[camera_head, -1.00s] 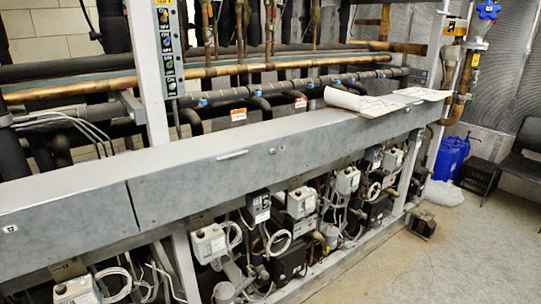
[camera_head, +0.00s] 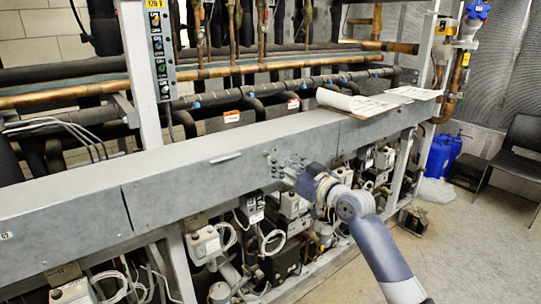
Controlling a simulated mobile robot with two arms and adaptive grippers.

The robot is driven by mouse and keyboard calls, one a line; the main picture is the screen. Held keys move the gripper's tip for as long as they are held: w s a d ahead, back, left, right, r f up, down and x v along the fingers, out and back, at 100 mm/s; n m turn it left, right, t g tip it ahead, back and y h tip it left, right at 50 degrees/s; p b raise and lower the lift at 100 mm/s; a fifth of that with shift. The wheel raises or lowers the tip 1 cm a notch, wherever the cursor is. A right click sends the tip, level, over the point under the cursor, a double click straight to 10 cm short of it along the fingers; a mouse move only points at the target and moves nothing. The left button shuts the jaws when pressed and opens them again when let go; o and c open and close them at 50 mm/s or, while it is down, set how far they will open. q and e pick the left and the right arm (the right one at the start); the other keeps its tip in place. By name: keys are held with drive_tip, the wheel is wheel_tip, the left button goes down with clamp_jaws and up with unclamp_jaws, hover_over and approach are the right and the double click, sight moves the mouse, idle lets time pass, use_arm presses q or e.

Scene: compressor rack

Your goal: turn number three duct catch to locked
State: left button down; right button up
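The long grey metal duct (camera_head: 170,178) runs across the front of the rack. My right gripper (camera_head: 274,165) is at the duct's front face, right of the middle of the picture, with its fingers pointing left toward the face. It covers the spot where small catch fittings showed earlier, so that catch and its position are mostly hidden. I cannot tell whether the fingers touch the catch or whether they are open or shut. A small catch or label (camera_head: 6,236) shows at the duct's left end. My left gripper is not in view.
White papers (camera_head: 357,103) lie on the duct's top to the right. Compressor boxes and cables (camera_head: 204,243) crowd below the duct. Pipes (camera_head: 200,75) run behind it. Blue containers (camera_head: 441,155) and a black chair (camera_head: 517,155) stand at the right.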

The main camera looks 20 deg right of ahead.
sight(267, 155)
drive_tip(key=shift+p+x, duration=0.4)
drive_tip(key=shift+x, duration=2.65)
clamp_jaws()
